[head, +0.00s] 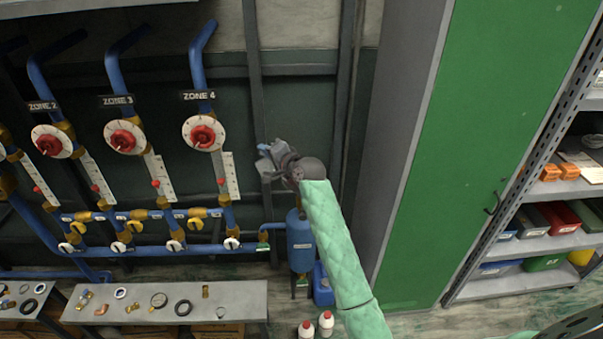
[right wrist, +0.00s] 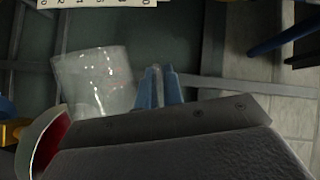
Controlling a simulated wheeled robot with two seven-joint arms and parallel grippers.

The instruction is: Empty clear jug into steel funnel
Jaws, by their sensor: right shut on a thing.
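My right gripper (head: 268,152) reaches up in front of the dark wall panel, to the right of the Zone 4 pipe. In the right wrist view its blue fingertips (right wrist: 160,88) are close together, beside a clear jug (right wrist: 95,80). The gripper is shut on the jug, though the grasp point is partly hidden. The jug looks glassy with small bright and reddish glints; I cannot tell its contents or exact tilt. In the head view the jug does not stand out. I cannot make out the steel funnel for certain. My left gripper is not in view.
The Zone 4 dial (head: 203,133) and white scale (head: 225,175) are left of the gripper. A blue tank (head: 300,240) stands below. A green cabinet door (head: 460,130) is to the right. A bench (head: 235,293) with small fittings is at lower left.

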